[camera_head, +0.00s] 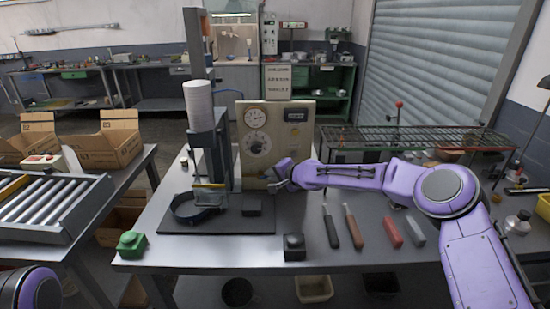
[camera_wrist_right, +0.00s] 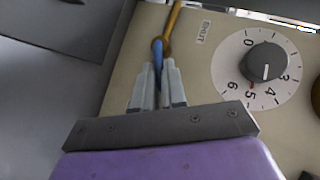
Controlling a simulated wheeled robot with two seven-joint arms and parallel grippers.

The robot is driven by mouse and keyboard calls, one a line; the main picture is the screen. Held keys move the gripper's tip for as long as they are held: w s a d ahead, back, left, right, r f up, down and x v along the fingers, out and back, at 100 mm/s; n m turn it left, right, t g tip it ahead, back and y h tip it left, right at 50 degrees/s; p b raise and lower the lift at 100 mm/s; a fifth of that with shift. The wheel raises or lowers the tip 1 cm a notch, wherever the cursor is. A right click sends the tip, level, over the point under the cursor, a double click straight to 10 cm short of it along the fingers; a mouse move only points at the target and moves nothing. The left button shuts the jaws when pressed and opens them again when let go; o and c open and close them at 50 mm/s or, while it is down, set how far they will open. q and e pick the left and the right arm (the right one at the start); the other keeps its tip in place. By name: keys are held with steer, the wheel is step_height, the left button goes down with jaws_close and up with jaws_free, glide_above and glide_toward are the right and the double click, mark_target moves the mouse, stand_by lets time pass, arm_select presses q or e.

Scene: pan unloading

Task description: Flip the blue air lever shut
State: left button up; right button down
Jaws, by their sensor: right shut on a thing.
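The blue air lever (camera_wrist_right: 157,52) shows in the right wrist view, below a brass pipe fitting (camera_wrist_right: 172,20) beside the cream panel. My right gripper (camera_wrist_right: 158,78) is shut on the lever, with its fingers on either side of it. In the head view my right gripper (camera_head: 275,184) is at the lower front of the cream control panel (camera_head: 296,150). The lever is too small or hidden to make out there. Of my left arm only a purple part shows at the lower left corner; its gripper is out of view.
A press with a white cylinder (camera_head: 199,105) stands on a dark mat (camera_head: 240,222) left of the panel. A black block (camera_head: 294,246), a green block (camera_head: 132,244) and several hand tools lie on the table. A wire rack (camera_head: 430,138) stands behind my right arm.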

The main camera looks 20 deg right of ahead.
arm_select(q)
step_height(320, 180, up, 8)
steer(key=p, duration=0.6)
steer(key=shift+f+b, duration=2.45)
steer(key=shift+b, duration=0.05)
arm_select(e)
steer(key=shift+w+a+r+n+g+h, duration=0.3)
steer(key=shift+a+n+g+h, duration=0.4)
steer(key=shift+h, duration=0.75)
steer(key=shift+w+a+r+n+g+h, duration=0.15)
steer(key=shift+a+r+n+g+h, duration=0.25)
steer(key=shift+a+n+h, duration=0.85)
steer(key=shift+w+a+r+n+g+h, duration=0.3)
steer(key=shift+n+g+h, duration=0.35)
steer(key=shift+h, duration=1.05)
steer(key=shift+s+a, duration=0.1)
steer(key=shift+s, duration=0.05)
steer(key=c, duration=1.2)
jaws_free()
steer(key=shift+c, duration=0.2)
steer(key=shift+o, duration=0.3)
steer(key=shift+r, duration=0.1)
